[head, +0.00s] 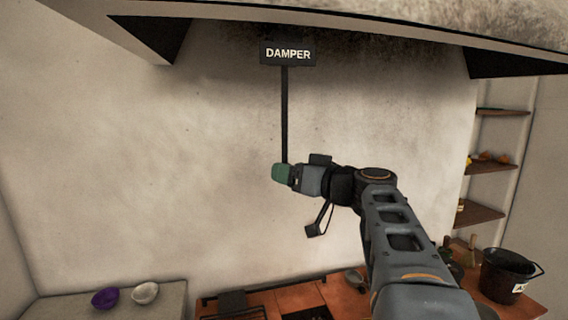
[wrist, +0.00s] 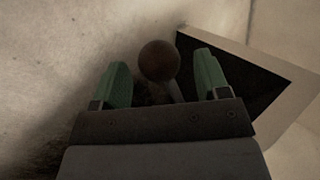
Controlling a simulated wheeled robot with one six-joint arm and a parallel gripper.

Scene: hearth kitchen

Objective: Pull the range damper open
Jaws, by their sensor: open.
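The black damper sign (head: 288,54) hangs under the hood, and the dark damper rod (head: 285,115) runs straight down from it along the pale wall. My gripper (head: 281,173) is at the rod's lower end, and its green fingers cover that end in the head view. In the wrist view a round brown knob (wrist: 158,60) shows between the two green fingers, with a gap on each side. The fingers are open and do not appear to touch the knob. I cannot tell how deep the knob sits between them.
The sooty hood (head: 340,20) spans the top. Below are an orange-tiled range top (head: 290,299) and a black pot (head: 508,275) at right. A purple bowl (head: 105,298) and a white bowl (head: 145,292) sit on a ledge at left. Wall shelves (head: 490,168) stand at right.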

